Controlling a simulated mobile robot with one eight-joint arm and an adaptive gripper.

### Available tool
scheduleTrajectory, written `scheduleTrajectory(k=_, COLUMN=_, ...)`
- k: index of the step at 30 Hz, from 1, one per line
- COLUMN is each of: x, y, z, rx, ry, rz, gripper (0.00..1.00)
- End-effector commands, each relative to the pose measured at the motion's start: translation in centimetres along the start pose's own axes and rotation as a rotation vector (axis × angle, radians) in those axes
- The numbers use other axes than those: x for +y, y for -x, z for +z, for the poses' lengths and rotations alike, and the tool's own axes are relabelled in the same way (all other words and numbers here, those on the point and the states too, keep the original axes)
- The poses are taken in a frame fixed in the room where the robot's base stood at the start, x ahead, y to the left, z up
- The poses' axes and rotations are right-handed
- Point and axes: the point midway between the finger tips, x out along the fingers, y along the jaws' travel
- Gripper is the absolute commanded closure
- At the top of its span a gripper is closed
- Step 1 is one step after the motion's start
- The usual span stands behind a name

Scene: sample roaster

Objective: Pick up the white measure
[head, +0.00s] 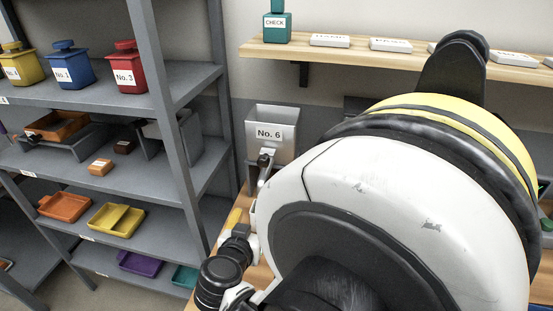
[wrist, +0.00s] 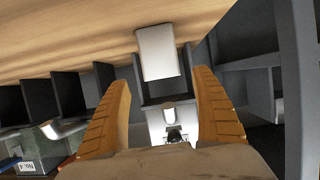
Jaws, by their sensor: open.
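My gripper (wrist: 160,82) is open in the wrist view, its two orange-yellow fingers wide apart with nothing held between them. A pale grey-white block (wrist: 158,53) lies straight ahead, just beyond the fingertips, against a wooden surface; I cannot tell for sure whether it is the white measure. A smaller pale piece (wrist: 168,112) shows lower between the fingers. My own arm hides most of the bench, and no white measure can be made out there.
The grey No. 6 hopper (head: 272,137) with a black handle stands at the wall. Grey shelving (head: 190,135) at left holds coloured canisters and trays. A wooden wall shelf (head: 360,57) carries a teal CHECK canister (head: 277,27) and white labelled blocks. Dark compartments (wrist: 240,55) flank the gripper.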

Motion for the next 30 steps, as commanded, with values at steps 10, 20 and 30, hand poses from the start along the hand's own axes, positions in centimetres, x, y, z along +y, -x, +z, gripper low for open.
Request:
scheduleTrajectory(k=10, x=-0.3, y=-4.4, z=0.2, rx=-0.001, ry=0.000, rz=0.002, gripper=0.24)
scheduleTrajectory(k=20, x=-0.3, y=-5.2, z=-0.1, rx=-0.001, ry=0.001, rz=-0.001, gripper=0.36)
scheduleTrajectory(k=30, x=-0.3, y=-5.2, z=-0.1, rx=-0.001, ry=0.001, rz=0.000, gripper=0.90)
